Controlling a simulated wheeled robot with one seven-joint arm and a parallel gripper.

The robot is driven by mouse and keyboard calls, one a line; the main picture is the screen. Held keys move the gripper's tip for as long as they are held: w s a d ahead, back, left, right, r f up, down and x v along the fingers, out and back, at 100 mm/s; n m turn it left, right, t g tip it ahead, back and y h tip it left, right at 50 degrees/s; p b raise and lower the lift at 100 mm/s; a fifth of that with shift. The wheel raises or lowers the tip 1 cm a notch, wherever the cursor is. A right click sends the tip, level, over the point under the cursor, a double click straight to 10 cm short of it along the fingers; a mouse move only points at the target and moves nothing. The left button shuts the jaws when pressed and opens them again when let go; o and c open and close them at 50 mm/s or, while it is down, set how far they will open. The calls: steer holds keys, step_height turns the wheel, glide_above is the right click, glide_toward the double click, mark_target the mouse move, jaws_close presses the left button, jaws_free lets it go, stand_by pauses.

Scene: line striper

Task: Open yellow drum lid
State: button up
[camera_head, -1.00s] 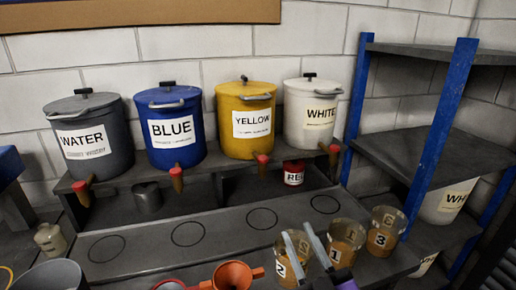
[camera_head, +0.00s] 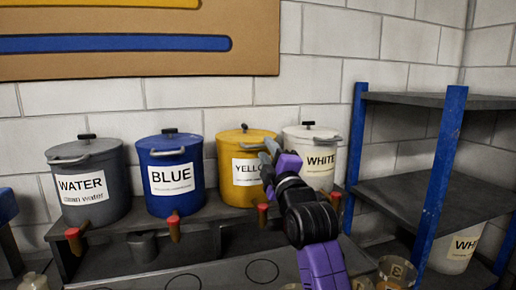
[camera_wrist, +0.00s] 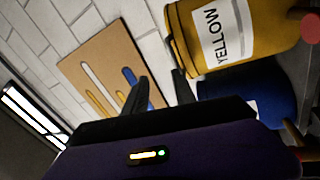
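The yellow drum (camera_head: 234,175) stands on the shelf between the blue and white drums. Its yellow lid (camera_head: 246,135) is on, with a black knob (camera_head: 244,127) on top. My gripper (camera_head: 268,152) is raised in front of the drum's right side and hides part of its label. In the wrist view the yellow drum (camera_wrist: 271,45) lies sideways at upper right, beyond my fingers. The gripper (camera_wrist: 160,88) is open, with its two dark fingers apart and nothing between them.
The water drum (camera_head: 90,190), blue drum (camera_head: 172,180) and white drum (camera_head: 322,160) stand on the same shelf with lids on. A rack with blue posts (camera_head: 440,170) stands to the right. Red-handled taps (camera_head: 173,220) stick out below the drums.

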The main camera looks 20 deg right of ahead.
mark_target(258, 147)
steer(key=shift+w+d+f+n+g+p, duration=0.15)
steer(key=shift+w+n+p, duration=0.2)
steer(key=shift+w, duration=1.05)
steer(key=shift+w+f+n+g+p, duration=0.1)
steer(key=shift+w+n+g+p, duration=0.25)
steer(key=shift+w, duration=1)
steer(key=shift+w+d+f+n+p, duration=0.2)
steer(key=shift+w+n, duration=0.3)
steer(key=shift+w, duration=0.9)
steer(key=shift+a, duration=0.1)
steer(key=shift+c, duration=0.4)
jaws_close()
